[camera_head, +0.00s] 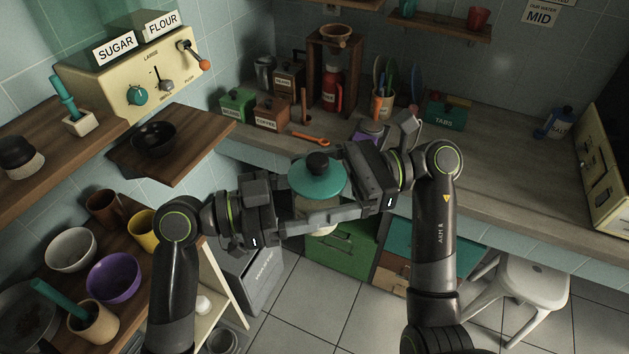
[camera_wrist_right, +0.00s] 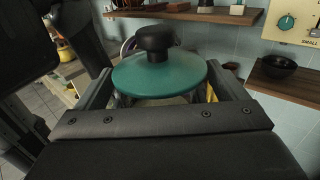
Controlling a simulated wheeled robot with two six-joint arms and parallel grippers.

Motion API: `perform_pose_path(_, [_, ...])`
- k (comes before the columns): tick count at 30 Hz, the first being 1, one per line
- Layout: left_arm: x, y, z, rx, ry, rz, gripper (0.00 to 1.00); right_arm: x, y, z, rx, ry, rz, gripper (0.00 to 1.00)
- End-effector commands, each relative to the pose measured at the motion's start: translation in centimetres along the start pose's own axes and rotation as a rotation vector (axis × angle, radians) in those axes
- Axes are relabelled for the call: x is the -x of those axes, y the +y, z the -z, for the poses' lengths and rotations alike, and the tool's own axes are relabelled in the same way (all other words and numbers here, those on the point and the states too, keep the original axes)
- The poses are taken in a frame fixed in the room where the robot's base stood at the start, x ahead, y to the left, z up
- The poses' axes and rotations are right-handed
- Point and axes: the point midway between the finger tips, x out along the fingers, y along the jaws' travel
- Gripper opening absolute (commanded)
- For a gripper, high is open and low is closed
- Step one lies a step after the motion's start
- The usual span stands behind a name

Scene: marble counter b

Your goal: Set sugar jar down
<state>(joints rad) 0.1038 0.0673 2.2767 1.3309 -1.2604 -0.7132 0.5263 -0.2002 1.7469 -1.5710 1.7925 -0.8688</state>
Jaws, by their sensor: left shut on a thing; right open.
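The jar (camera_head: 317,178) has a round teal lid with a black knob and hangs upright in the air in front of the counter. No label shows on it, and its lower body is mostly hidden by the fingers. My left gripper (camera_head: 318,216) comes in from the left and is shut on the jar's body below the lid. My right gripper (camera_head: 338,200) reaches in from the right, open, with its fingers on either side of the jar. In the right wrist view the teal lid (camera_wrist_right: 160,76) sits between the two open fingers.
The counter (camera_head: 480,170) has clear room at its middle and right. At its back stand a green tin (camera_head: 237,105), a coffee box (camera_head: 270,112), a utensil cup (camera_head: 383,104) and a tabs box (camera_head: 446,113). Bowls (camera_head: 114,277) fill the left shelf. A stool (camera_head: 525,285) stands right.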

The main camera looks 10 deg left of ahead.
Motion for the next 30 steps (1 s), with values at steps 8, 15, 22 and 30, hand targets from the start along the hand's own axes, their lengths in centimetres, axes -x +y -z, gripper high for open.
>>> perform_pose_path(8, [-0.01, 0.01, 0.1, -0.001, 0.002, 0.0, 0.33, -0.56, 0.02, -0.03, 0.0, 0.0, 0.0, 0.92])
perform_pose_path(15, [-0.01, 0.01, 0.1, -0.001, 0.003, 0.0, 0.33, -0.54, 0.01, -0.03, 0.0, 0.0, 0.0, 0.76])
perform_pose_path(22, [-0.01, 0.07, 0.1, -0.002, 0.002, -0.002, 0.33, -0.54, -0.04, -0.04, -0.001, -0.001, 0.001, 0.46])
perform_pose_path(30, [0.0, 0.11, 0.12, -0.002, 0.002, -0.004, 0.88, -0.56, -0.07, -0.13, 0.001, -0.002, 0.002, 0.34])
